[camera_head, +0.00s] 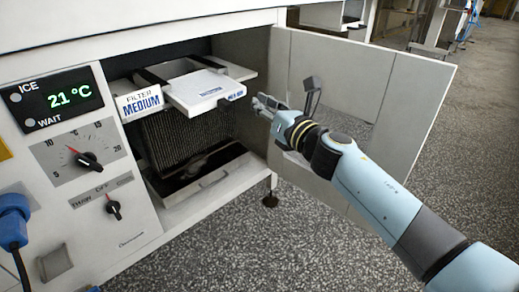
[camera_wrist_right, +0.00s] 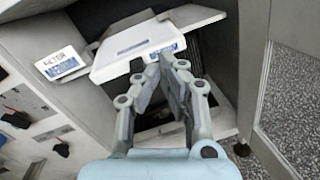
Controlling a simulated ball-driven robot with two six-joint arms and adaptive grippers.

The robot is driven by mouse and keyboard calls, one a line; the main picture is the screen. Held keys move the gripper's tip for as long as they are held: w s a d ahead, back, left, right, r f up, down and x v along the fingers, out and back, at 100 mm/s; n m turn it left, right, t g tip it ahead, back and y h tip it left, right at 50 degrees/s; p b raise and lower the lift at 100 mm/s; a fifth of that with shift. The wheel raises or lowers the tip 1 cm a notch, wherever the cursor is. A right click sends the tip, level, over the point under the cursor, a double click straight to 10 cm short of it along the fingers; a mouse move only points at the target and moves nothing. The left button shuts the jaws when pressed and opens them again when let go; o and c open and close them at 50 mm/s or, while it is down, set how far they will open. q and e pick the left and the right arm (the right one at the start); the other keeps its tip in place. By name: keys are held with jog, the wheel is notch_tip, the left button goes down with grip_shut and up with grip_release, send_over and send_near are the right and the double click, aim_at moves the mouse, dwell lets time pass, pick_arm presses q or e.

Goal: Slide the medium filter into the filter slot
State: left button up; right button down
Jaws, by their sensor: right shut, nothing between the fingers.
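The medium filter (camera_head: 198,88) is a flat white slab with a blue-marked front edge; it also shows in the wrist view (camera_wrist_right: 132,38). It lies in the filter slot's opening in the cabinet, with its front part sticking out; how deep its back reaches is hidden. A white FILTER MEDIUM plate (camera_head: 141,102) is just left of it, also in the wrist view (camera_wrist_right: 62,63). My right gripper (camera_head: 260,103) is shut and empty, close to the filter's front right corner. In the wrist view its fingertips (camera_wrist_right: 172,62) are at the filter's front edge; contact is unclear. My left gripper is not in view.
The cabinet door (camera_head: 400,80) stands open on the right, behind my right arm. A dark finned block (camera_head: 180,140) and a lower tray (camera_head: 205,190) are under the filter. A control panel (camera_head: 80,140) is on the left. The speckled floor in front is clear.

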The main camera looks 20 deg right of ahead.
aim_at(230, 108)
jog(key=a+n, duration=0.1)
jog(key=w+a+f+n+y, duration=0.1)
jog(key=w+a+f+n+y+b, duration=0.1)
jog(key=a, duration=0.1)
jog(key=shift+a+f+n+g, duration=0.1)
jog(key=shift+f+n+g, duration=0.1)
jog(key=shift+n+g, duration=0.15)
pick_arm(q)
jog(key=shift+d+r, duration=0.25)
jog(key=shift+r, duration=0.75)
pick_arm(e)
jog(key=shift+w+a, duration=0.2)
jog(key=shift+w, duration=0.35)
